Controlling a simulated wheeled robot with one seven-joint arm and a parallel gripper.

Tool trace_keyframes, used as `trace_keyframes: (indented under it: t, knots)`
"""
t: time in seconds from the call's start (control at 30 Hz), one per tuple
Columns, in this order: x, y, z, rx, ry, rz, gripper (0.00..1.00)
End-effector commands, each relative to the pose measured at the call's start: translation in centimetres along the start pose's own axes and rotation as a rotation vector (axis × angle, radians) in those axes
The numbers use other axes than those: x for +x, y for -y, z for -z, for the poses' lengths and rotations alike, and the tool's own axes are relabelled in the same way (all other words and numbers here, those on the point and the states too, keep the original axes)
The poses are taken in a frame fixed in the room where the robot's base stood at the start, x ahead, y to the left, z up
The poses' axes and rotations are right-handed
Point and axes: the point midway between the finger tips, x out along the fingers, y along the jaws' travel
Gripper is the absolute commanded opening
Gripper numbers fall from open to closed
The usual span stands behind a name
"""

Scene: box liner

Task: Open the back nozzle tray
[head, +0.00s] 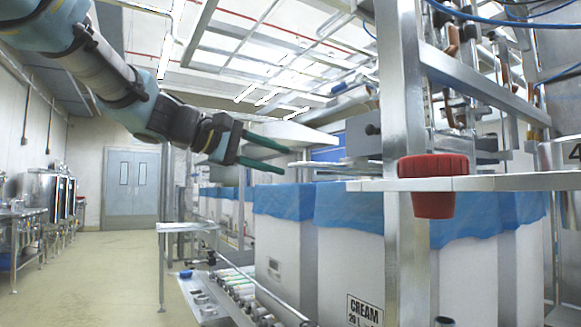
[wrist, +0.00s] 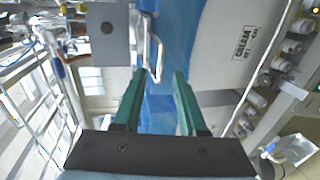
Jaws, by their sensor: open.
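My gripper (head: 288,161) has two long green fingers, spread apart with nothing held between them. It reaches rightward toward the filling machine, above the blue-lined boxes. In the wrist view, my gripper (wrist: 160,73) points at a bent metal handle (wrist: 159,50); the handle's near end appears between the fingertips, but I cannot tell whether they touch. In the head view, a pale metal tray-like plate (head: 300,136) lies just behind the fingers. I cannot tell for certain which part is the back nozzle tray.
White boxes with blue liners (head: 345,205) stand in a row below my gripper. A metal upright (head: 404,250) and a red knob (head: 432,187) are on the right. A roller conveyor (head: 235,285) runs low in front. The floor (head: 100,270) at left is clear.

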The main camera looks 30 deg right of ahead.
Motion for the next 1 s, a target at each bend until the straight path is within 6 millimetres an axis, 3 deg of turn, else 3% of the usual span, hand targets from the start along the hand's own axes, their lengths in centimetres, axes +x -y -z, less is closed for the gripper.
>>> trace_keyframes:
  t: [0.1,0.33,1.0]
  knots:
    - [-2.4,0.1,0.0,0.001,-0.003,-0.001,0.41]
    - [-5.3,0.1,0.0,0.001,0.000,0.000,0.41]
    - [-5.8,0.6,0.2,-0.003,-0.006,0.014,0.41]
